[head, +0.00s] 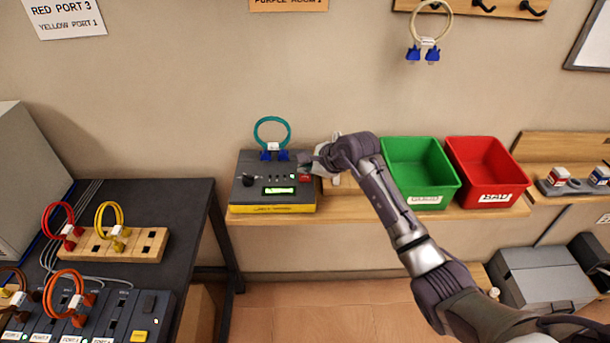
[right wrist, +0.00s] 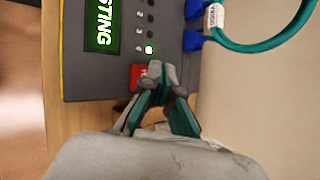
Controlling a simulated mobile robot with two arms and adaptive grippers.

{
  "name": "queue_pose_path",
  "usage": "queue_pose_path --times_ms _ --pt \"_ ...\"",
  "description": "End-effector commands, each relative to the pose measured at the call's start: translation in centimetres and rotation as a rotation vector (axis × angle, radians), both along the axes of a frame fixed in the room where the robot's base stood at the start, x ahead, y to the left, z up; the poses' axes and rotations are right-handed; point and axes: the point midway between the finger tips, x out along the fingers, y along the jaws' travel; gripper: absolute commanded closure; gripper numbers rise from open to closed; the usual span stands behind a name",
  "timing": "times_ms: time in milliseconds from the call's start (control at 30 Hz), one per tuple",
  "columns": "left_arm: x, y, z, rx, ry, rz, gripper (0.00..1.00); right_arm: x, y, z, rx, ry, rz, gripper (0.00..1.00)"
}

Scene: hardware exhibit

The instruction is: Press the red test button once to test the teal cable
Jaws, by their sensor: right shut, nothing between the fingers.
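The cable tester (head: 268,180) is a dark grey box with a yellow front edge on the wooden shelf. The teal cable (head: 272,131) stands in a loop at its back, its blue plugs in the tester. The red test button (head: 305,177) is at the tester's right side; it also shows in the right wrist view (right wrist: 137,76). My right gripper (head: 311,163) is shut and empty, its tips at the button. The fingertips (right wrist: 154,70) cover part of the button, and I cannot tell whether they touch it. The tester's screen (right wrist: 104,22) is lit green and reads "STING", partly cut off.
A green bin (head: 420,160) and a red bin marked BAD (head: 487,160) stand on the shelf to the right, beyond my right arm. A dark table at the left holds a wooden block (head: 150,243) with red and yellow cables.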

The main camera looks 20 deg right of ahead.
Motion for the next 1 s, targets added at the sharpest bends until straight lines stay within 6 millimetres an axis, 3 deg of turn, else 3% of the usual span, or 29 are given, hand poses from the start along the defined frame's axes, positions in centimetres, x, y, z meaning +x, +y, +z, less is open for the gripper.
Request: queue_pose_path --times_ms 300,800,1000 --pt "0.0 0.0 0.1 0.0 0.0 0.0 0.6 0.0 0.0 0.2 0.0 -0.001 -0.001 1.0" --pt "0.0 0.0 3.0 0.0 0.0 0.0 0.6 0.0 0.0 4.8 -0.001 -0.001 0.0 1.0" --pt "0.0 0.0 3.0 0.0 0.0 0.0 0.6 0.0 0.0 5.0 0.0 0.0 0.0 1.0"
